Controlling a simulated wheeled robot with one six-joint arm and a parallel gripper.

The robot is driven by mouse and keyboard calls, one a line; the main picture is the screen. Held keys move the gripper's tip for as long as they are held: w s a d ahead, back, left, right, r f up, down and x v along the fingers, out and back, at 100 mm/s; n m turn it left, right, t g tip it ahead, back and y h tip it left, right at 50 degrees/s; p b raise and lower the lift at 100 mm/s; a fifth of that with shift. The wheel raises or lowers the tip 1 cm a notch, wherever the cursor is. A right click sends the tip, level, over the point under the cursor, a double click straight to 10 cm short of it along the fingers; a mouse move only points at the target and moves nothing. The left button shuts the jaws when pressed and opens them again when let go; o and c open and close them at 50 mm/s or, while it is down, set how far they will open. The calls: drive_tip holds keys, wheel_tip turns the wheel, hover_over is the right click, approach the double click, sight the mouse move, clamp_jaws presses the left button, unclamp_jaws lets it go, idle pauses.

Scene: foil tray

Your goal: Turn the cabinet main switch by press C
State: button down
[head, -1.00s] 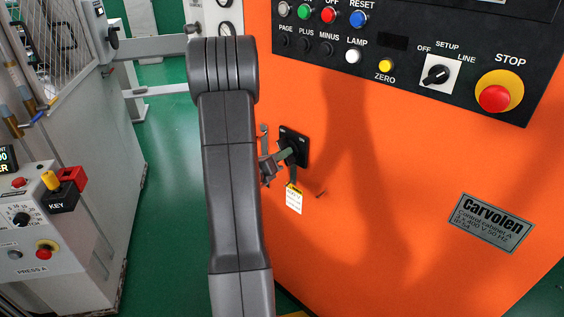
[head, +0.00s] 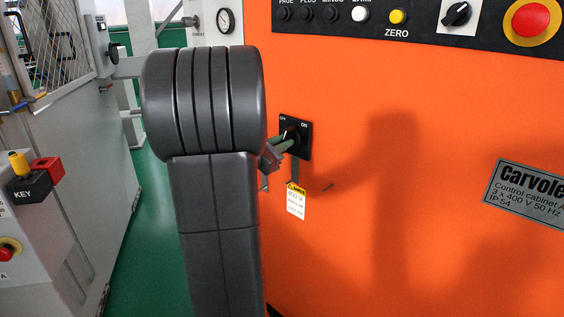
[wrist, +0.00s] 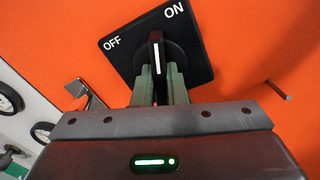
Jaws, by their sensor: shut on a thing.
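The cabinet main switch (head: 304,140) is a black square plate with OFF and ON marks on the orange cabinet front (head: 420,240). In the wrist view the main switch (wrist: 198,68) has a black knob with a white line. The line points between OFF and ON, nearer ON. My gripper (head: 286,144) is at the switch, partly hidden behind my arm in the head view. In the wrist view the two greenish fingers of my gripper (wrist: 160,76) are shut on the knob, one on each side.
A warning tag (head: 296,203) hangs below the switch. A thin peg (wrist: 279,91) sticks out to the right of it. A metal bracket (wrist: 84,93) is at its left. A grey machine with a KEY box (head: 30,188) stands at the left, across green floor (head: 150,220).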

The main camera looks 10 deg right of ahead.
drive_tip(key=m+b, duration=0.4)
drive_tip(key=b, duration=0.3)
drive_tip(key=shift+f+m, duration=0.1)
drive_tip(key=shift+m, duration=0.2)
drive_tip(key=c, duration=1.5)
unclamp_jaws()
drive_tip(key=shift+o, duration=0.2)
drive_tip(key=p+v, duration=0.1)
drive_tip(key=v, duration=1.2)
drive_tip(key=shift+s+a, duration=0.2)
drive_tip(key=shift+a, duration=0.15)
drive_tip(key=shift+d, duration=0.15)
